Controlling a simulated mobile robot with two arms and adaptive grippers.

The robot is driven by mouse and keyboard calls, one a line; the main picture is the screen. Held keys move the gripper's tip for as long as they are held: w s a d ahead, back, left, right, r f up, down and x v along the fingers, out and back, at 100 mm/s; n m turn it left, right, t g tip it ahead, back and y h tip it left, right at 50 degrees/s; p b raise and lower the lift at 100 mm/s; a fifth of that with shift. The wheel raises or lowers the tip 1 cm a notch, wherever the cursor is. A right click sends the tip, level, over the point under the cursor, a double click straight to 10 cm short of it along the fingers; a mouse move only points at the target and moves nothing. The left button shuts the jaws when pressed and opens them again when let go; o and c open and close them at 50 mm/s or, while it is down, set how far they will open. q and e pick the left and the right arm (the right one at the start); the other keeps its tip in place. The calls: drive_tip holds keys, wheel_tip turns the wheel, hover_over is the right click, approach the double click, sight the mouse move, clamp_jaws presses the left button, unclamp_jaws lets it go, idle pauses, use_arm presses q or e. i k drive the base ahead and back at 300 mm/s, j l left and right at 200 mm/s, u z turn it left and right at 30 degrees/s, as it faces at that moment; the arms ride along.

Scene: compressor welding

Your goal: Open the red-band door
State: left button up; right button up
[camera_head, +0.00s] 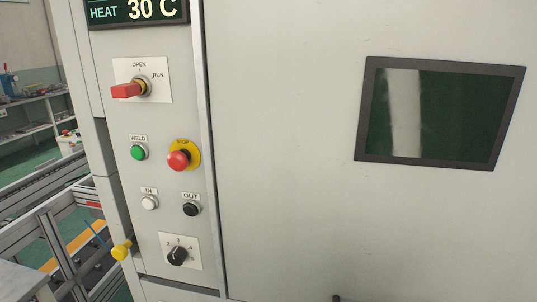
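A large pale grey panel (290,120) with a dark window (435,112) in a black frame fills the right of the head view. I cannot tell if it is the red-band door, as no red band shows on it. A vertical seam separates it from the control panel (165,112) on the left. A red selector handle (127,90) on that panel points left, with OPEN and RUN printed above it. Neither of my grippers is in view.
Below the selector are a green WELD button (138,153), a red emergency button (179,160), a white IN button (149,202), a black OUT button (191,209) and a black knob (178,255). A yellow knob (121,250) juts out left. Metal framing (45,235) stands farther left.

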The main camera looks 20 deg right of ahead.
sight(365, 150)
drive_tip(key=z, duration=1.75)
